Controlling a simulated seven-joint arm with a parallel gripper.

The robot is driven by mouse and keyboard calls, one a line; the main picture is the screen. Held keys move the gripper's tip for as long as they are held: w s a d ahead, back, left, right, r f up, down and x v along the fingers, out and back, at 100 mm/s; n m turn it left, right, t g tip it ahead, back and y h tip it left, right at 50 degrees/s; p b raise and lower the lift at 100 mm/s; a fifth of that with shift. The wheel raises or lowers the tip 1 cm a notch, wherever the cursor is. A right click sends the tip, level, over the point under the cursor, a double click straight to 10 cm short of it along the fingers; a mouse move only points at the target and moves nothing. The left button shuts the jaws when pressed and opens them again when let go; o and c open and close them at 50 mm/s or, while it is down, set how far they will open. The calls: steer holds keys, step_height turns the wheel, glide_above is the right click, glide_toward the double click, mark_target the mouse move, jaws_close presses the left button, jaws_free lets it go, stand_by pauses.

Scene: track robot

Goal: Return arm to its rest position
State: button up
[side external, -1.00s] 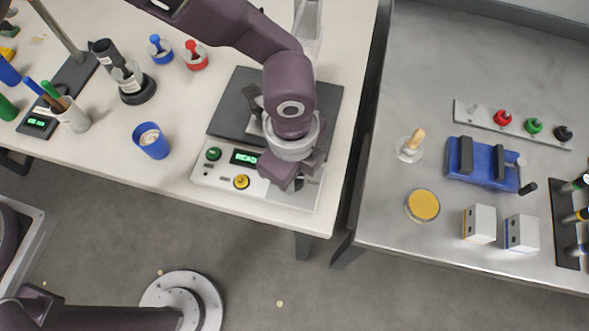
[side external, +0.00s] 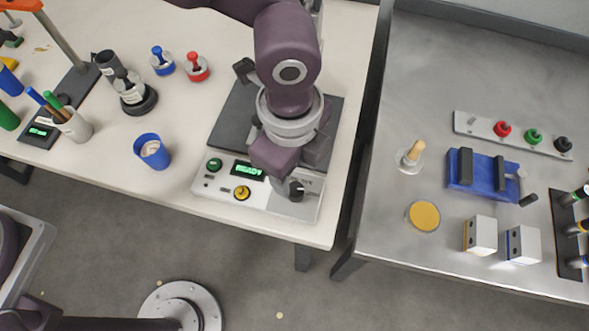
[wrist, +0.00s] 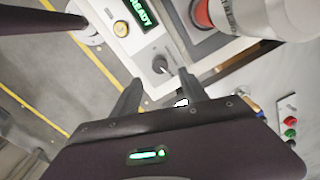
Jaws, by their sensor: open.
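My gripper (wrist: 160,92) is open in the wrist view, its two dark fingers apart with nothing between them. In the side external view my gripper (side external: 290,155) hangs over the right part of a white instrument (side external: 225,185), and its fingers are not clearly seen.
A blue cup (side external: 152,152) stands left of the instrument. Blue (side external: 162,62) and red (side external: 197,68) topped items stand behind. A steel table (side external: 390,215) to the right, across a narrow gap, holds a blue fixture (side external: 483,177) and white blocks (side external: 480,235).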

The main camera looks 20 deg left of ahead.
stand_by(0.3)
steer(key=w+a+r+n+t, duration=0.25)
steer(key=a+r+n, duration=0.75)
steer(key=a+r, duration=0.95)
steer(key=s+a+r+n+t, duration=0.1)
steer(key=s+a+n+t, duration=0.1)
steer(key=s+a+n, duration=1)
steer(key=s+a, duration=0.2)
steer(key=a, duration=0.1)
steer(key=shift+t, duration=0.35)
